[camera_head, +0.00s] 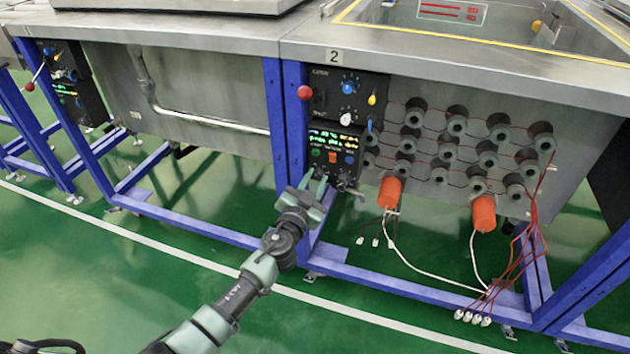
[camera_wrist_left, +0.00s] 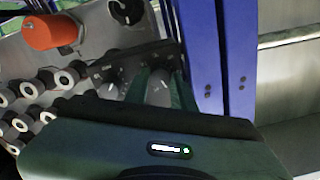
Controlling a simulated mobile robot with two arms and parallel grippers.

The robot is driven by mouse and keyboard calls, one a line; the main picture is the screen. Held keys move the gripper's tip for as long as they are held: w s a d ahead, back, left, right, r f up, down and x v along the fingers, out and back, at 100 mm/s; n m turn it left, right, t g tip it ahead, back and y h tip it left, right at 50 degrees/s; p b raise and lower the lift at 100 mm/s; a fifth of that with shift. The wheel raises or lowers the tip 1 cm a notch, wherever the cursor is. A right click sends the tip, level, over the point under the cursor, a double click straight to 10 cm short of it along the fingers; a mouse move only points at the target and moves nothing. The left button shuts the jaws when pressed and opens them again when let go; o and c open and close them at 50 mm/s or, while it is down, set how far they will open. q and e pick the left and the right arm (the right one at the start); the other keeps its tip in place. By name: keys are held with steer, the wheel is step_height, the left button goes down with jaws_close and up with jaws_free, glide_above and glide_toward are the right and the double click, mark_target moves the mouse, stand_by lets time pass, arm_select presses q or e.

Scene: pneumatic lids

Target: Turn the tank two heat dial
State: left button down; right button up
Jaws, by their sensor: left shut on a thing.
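Tank two (camera_head: 450,75) carries a "2" label at its front left. Its black control panel (camera_head: 335,152) has green lit displays and small buttons. My left gripper (camera_head: 317,184) is at the panel's lower left, beside the blue post. In the left wrist view, its dark green fingers close around a grey dial (camera_wrist_left: 159,86) on a dark strip. A second grey dial (camera_wrist_left: 108,90) sits beside it, clear of the fingers. I cannot read a label on the held dial. The head view hides the held dial behind the gripper. My right gripper is in neither view.
Blue frame posts (camera_head: 272,110) stand close to the left gripper. Orange cylinders (camera_head: 389,192) and several grey round fittings (camera_head: 457,125) stick out to the right. Red and white cables (camera_head: 525,250) hang down at the right. The green floor in front is open.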

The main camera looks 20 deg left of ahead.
arm_select(q)
steer(key=shift+m, duration=1.2)
steer(key=m, duration=0.3)
steer(key=shift+d+m+b, duration=0.1)
steer(key=shift+m+b, duration=0.2)
steer(key=shift+b, duration=0.05)
steer(key=m, duration=0.3)
steer(key=shift+f+m, duration=0.1)
steer(key=shift+m, duration=0.2)
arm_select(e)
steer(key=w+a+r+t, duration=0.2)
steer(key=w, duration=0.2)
arm_select(q)
steer(key=shift+m, duration=0.9)
steer(key=m, duration=0.2)
steer(key=shift+m, duration=0.4)
steer(key=m, duration=0.4)
steer(key=shift+f, duration=0.1)
steer(key=shift+m+p, duration=0.4)
steer(key=shift+m, duration=0.7)
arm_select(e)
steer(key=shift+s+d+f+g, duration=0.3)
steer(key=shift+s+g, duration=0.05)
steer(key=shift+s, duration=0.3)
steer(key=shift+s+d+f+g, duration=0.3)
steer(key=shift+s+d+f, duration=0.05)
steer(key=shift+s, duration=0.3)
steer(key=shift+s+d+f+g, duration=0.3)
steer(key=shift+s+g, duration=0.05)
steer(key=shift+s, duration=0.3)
